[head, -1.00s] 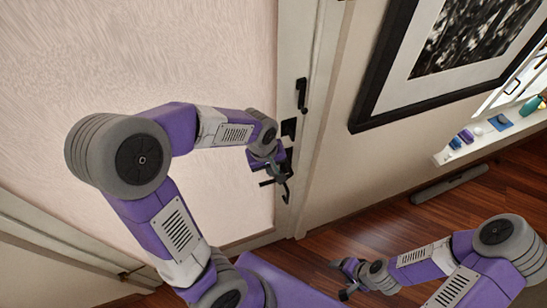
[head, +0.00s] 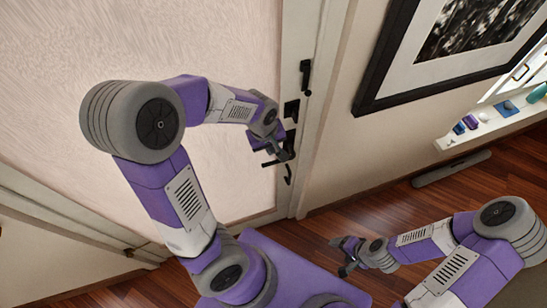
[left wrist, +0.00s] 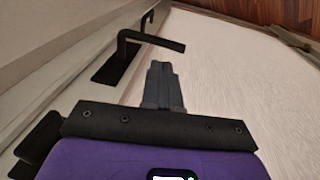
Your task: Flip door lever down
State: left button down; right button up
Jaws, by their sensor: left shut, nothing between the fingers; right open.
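The black door lever (left wrist: 150,40) runs out to the right from its black plate (left wrist: 115,65) in the left wrist view and looks level. In the head view, a dark bar (head: 268,164) beside my left gripper (head: 285,153) appears to be this lever, partly hidden by the gripper. In the left wrist view, my left gripper (left wrist: 162,68) is shut and empty. Its fingertips lie just short of the lever's free end; I cannot tell whether they touch. My right gripper (head: 346,254) is open and empty, low over the floor, far from the lever.
The pale door (head: 190,45) fills the left. A black handle (head: 305,77) and a black plate (head: 291,109) sit above the lever. A framed picture (head: 440,50) and a shelf (head: 480,133) with small objects are at right.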

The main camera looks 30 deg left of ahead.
aim_at(275, 161)
pick_arm(q)
jog(key=f, duration=0.2)
jog(key=w+f, duration=0.1)
jog(key=f, duration=0.2)
jog(key=f+b, duration=0.1)
jog(key=f, duration=0.2)
jog(key=shift+w+d, duration=0.15)
pick_arm(e)
jog(key=shift+f, duration=0.6)
jog(key=shift+f, duration=0.1)
